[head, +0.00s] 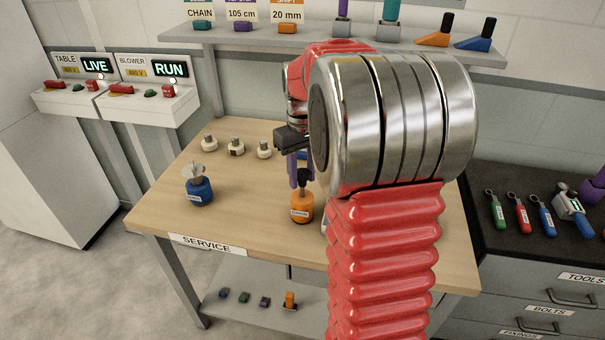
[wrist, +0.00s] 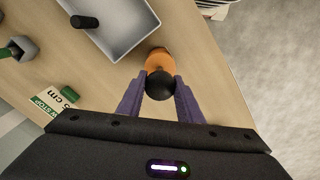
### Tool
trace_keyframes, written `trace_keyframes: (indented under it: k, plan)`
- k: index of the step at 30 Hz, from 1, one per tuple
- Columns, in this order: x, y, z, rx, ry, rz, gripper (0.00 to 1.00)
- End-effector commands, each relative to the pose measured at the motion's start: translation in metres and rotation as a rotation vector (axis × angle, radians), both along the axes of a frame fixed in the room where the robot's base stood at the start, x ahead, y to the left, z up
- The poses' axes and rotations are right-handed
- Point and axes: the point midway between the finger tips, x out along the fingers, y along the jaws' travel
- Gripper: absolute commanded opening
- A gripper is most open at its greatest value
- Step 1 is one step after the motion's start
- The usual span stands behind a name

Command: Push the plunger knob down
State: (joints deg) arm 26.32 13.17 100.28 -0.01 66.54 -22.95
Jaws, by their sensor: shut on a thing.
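An orange bottle-shaped body (head: 302,208) with a white label stands upright on the wooden service table. A round black plunger knob (head: 304,177) sits on top of it. In the wrist view the black knob (wrist: 160,86) lies between my two purple fingertips, with part of the orange body (wrist: 158,60) showing beyond it. My gripper (wrist: 160,88) is shut on the knob; in the head view its purple fingers (head: 293,168) reach down at the knob. My arm hides the table to the right of the orange body.
A blue bottle with a metal top (head: 199,190) stands to the left on the table (head: 240,215). Several small white pots (head: 236,147) stand behind. In the wrist view a grey tray (wrist: 122,52) holding a dark cylinder (wrist: 85,22) lies close to the orange body. A shelf (head: 240,38) runs along the wall.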

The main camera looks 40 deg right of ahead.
Motion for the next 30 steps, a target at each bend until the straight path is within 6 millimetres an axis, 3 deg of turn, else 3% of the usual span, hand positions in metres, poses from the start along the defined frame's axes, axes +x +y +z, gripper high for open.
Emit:
trace_keyframes:
  k: [7,16,17,24,30]
  plan:
    - [0.0,0.0,-0.03,0.001,0.002,0.0,0.0]
    - [0.0,0.0,-0.034,0.001,0.002,0.0,0.0]
    - [0.0,0.0,-0.034,0.001,0.002,0.0,0.35]
    - [0.0,0.0,-0.033,0.001,0.001,0.001,0.52]
    - [0.0,0.0,-0.032,0.0,0.001,0.001,0.52]
